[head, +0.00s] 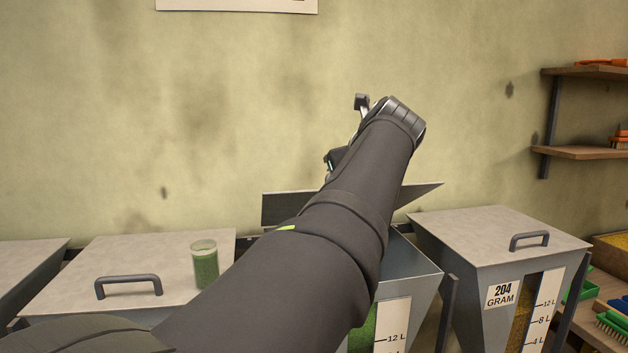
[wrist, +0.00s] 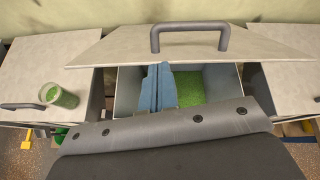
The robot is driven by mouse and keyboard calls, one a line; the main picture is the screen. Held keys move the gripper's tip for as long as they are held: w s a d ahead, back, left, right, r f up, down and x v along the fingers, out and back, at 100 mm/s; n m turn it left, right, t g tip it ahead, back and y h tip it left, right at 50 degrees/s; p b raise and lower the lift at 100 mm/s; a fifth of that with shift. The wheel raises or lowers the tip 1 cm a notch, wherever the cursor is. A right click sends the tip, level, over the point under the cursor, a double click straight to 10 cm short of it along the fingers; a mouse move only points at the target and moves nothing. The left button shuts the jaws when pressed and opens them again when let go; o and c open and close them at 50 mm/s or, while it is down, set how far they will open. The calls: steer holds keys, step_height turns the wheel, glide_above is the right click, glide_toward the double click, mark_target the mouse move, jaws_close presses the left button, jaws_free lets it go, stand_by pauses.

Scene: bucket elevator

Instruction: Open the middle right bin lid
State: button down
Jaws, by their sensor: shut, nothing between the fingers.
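The middle right bin (head: 408,262) has a grey metal body, and my arm hides much of it in the head view. Its lid (head: 285,208) is raised and tilted up at the back. In the wrist view the lid (wrist: 115,51) stands beyond the opening with its dark handle (wrist: 190,29) on the upper face. The bin's opening shows green grain (wrist: 219,84) inside. My gripper (wrist: 156,70) is shut and empty, its blue fingers over the opening and reaching to the lid's lower edge in the picture. Whether they touch the lid is unclear.
A closed bin with a handle stands to the left (head: 120,262), with a glass of green grain (head: 205,265) on its lid. Another closed bin (head: 495,227), labelled 204 gram, stands to the right. Wall shelves (head: 590,153) are at the far right. The wall lies close behind.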

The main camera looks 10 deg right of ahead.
steer(key=w+f, duration=0.1)
steer(key=w, duration=0.1)
steer(key=w+f+m, duration=0.1)
steer(key=w, duration=0.2)
steer(key=w+d+f+m+t, duration=0.1)
steer(key=w, duration=0.1)
steer(key=shift+w+f, duration=0.25)
steer(key=shift+f, duration=0.1)
steer(key=w+r, duration=0.9)
steer(key=w, duration=0.1)
stand_by(0.4)
steer(key=shift+s+r, duration=0.1)
steer(key=shift+r, duration=0.1)
steer(key=s+r, duration=0.6)
steer(key=s, duration=0.1)
steer(key=shift+s+r, duration=0.15)
steer(key=shift+r, duration=0.15)
